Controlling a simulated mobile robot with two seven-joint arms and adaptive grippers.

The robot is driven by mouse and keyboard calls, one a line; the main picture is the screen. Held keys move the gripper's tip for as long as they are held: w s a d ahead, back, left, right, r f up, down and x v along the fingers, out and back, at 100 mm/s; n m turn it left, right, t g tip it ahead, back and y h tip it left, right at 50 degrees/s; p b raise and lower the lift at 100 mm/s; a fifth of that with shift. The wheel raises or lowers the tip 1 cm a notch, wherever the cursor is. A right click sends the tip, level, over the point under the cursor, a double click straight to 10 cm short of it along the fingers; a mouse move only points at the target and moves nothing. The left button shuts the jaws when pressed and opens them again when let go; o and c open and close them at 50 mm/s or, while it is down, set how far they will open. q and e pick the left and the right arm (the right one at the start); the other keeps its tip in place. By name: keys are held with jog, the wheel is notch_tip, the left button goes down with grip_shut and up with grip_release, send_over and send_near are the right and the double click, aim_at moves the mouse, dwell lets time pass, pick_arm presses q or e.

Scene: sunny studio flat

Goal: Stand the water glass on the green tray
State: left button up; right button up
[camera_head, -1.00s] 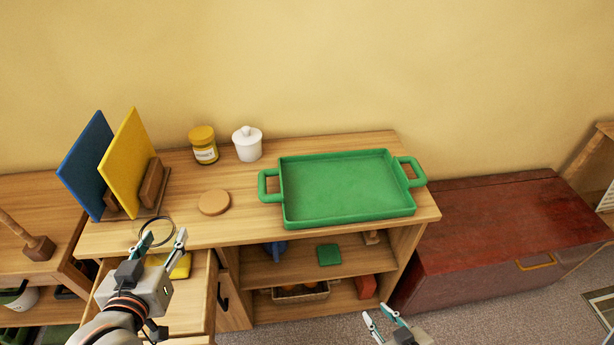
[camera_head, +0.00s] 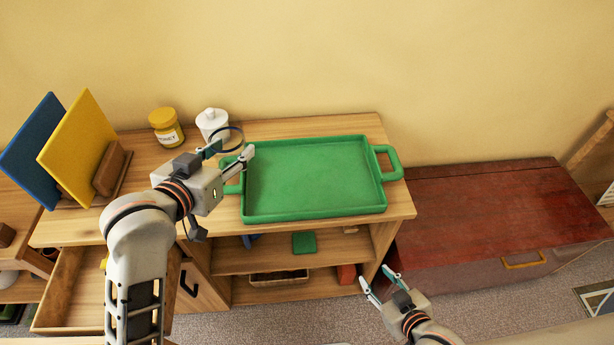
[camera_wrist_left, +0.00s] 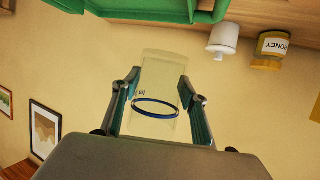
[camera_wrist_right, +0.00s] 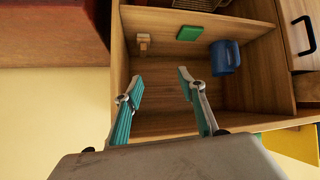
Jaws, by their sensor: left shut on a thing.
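The water glass (camera_wrist_left: 158,90) is clear with a dark blue ring. My left gripper (camera_head: 230,158) is shut on it. In the left wrist view the glass sits between the two fingers. In the head view its blue ring (camera_head: 241,138) shows above the fingers, by the tray's left handle. The green tray (camera_head: 318,210) lies on the cabinet top, empty, and its edge also shows in the left wrist view (camera_wrist_left: 150,10). My right gripper (camera_head: 376,284) is open and empty, low in front of the cabinet; its fingers stand apart in the right wrist view (camera_wrist_right: 158,92).
A honey jar (camera_head: 166,128) and a white lidded pot (camera_head: 212,124) stand at the back, left of the tray. A yellow board (camera_head: 78,145) and a blue board (camera_head: 32,150) stand in a rack at the left. A drawer (camera_head: 72,295) is open below. A red-brown chest (camera_head: 490,215) stands right.

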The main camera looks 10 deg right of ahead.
pick_arm(q)
jog(key=w+d+r+m+g+h, duration=0.2)
jog(key=d+m+h, duration=0.1)
jog(key=d, duration=0.3)
jog(key=w+d+r+m+g+h, duration=0.1)
jog(key=d+r+m+g+h, duration=0.15)
jog(key=d, duration=0.35)
jog(key=m+g+h+b, duration=0.2)
send_over(287, 180)
jog(key=shift+t+y, duration=0.25)
notch_tip(287, 180, down, 15)
jog(key=shift+w+r+b, duration=0.1)
jog(key=shift+r+b, duration=0.1)
jog(key=shift+b, duration=0.4)
jog(key=shift+f+b, duration=0.35)
jog(key=shift+f, duration=1.95)
pick_arm(e)
jog(key=shift+w+a+f+y, duration=0.15)
jog(key=shift+w+a+f, duration=0.05)
jog(key=shift+a+f, duration=0.25)
jog(key=shift+w+a+f+y, duration=0.15)
jog(key=shift+a+f, duration=0.2)
jog(key=shift+f, duration=0.2)
pick_arm(q)
jog(key=shift+f, duration=0.15)
jog(key=o, duration=1.3)
pick_arm(e)
jog(key=shift+f, duration=0.2)
